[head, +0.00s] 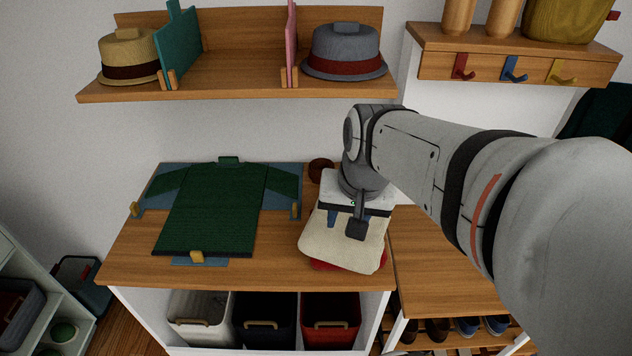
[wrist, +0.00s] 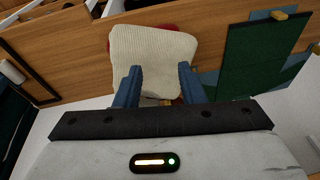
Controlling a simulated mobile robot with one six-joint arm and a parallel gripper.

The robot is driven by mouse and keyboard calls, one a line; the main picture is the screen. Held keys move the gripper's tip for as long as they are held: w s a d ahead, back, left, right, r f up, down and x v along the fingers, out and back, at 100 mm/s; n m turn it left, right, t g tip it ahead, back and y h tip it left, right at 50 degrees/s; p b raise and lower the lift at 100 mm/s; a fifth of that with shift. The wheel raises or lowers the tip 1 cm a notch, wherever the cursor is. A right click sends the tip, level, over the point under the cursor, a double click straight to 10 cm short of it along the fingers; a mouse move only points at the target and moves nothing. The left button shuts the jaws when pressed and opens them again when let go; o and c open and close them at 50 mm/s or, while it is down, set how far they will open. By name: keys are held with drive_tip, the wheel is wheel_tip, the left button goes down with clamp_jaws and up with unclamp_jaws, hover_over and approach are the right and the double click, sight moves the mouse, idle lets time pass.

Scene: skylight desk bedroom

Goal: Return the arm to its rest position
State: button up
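My gripper (wrist: 158,88) points down over the right end of the wooden desk top, its two blue fingers apart with nothing between them. It also shows in the head view (head: 344,222). Under or just beyond it lies a folded cream knit cloth (head: 343,243), with a red item (head: 334,266) showing beneath its edge. The cream cloth also shows in the wrist view (wrist: 152,52). The fingertips overlap the cloth in the picture; I cannot tell whether they touch it. My arm reaches in from the right of the head view.
A green sweater (head: 212,208) lies flat on a blue folding board (head: 148,204) with yellow tabs. A shelf (head: 235,88) with hats and dividers hangs above. A hook rail (head: 520,68) is at upper right. Bins (head: 265,318) stand below; a lower wooden bench (head: 440,265) adjoins right.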

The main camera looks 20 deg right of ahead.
drive_tip(key=s+a+n, duration=0.1)
drive_tip(key=n, duration=0.1)
drive_tip(key=s+a+n, duration=0.1)
drive_tip(key=s+n, duration=0.1)
drive_tip(key=shift+s+a+f+t, duration=0.1)
drive_tip(key=shift+s+f+t, duration=0.05)
drive_tip(key=shift+t, duration=0.15)
idle(1.0)
